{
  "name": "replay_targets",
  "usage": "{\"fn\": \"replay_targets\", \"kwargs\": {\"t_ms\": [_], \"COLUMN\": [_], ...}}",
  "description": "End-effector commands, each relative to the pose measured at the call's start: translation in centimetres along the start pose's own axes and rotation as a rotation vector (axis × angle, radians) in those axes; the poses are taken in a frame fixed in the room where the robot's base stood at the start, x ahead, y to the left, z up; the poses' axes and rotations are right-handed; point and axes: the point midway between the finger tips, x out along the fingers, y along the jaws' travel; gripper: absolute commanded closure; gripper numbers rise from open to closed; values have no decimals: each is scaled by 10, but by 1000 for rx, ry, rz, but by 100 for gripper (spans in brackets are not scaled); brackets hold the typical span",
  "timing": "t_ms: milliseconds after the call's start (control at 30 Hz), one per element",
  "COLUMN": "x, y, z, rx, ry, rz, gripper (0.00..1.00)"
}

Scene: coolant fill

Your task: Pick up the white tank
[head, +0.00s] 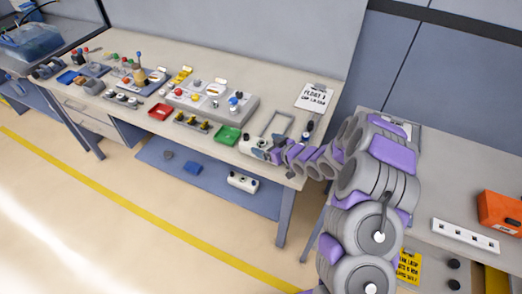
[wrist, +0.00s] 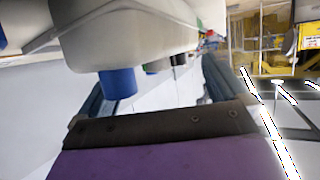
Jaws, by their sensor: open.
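A small white tank-like body (head: 251,147) with dark parts sits near the front edge of the workbench, in the head view. My gripper (head: 271,152) is right beside it, on its right side. In the wrist view, my gripper (wrist: 158,88) is open, with a dark finger on each side. A large off-white body (wrist: 130,38) with a blue cylindrical part (wrist: 118,82) fills the upper part, close to the fingers. I cannot tell whether the fingers touch it. Another white container (head: 243,182) with dark caps is on the blue lower shelf.
The workbench (head: 185,62) carries a grey control box (head: 212,105), a red tray (head: 160,112), a green tray (head: 228,135) and a metal frame (head: 281,124). A second bench at right holds an orange box (head: 500,212) and a white strip (head: 465,236). The floor in front is clear.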

Motion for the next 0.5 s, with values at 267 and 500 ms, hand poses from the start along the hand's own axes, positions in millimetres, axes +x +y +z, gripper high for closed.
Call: {"fn": "replay_targets", "kwargs": {"t_ms": [267,500], "x": [13,13], "y": [0,-1], "z": [2,1], "rx": [4,3], "ry": [-1,-2], "rz": [-1,0], "gripper": [0,10]}}
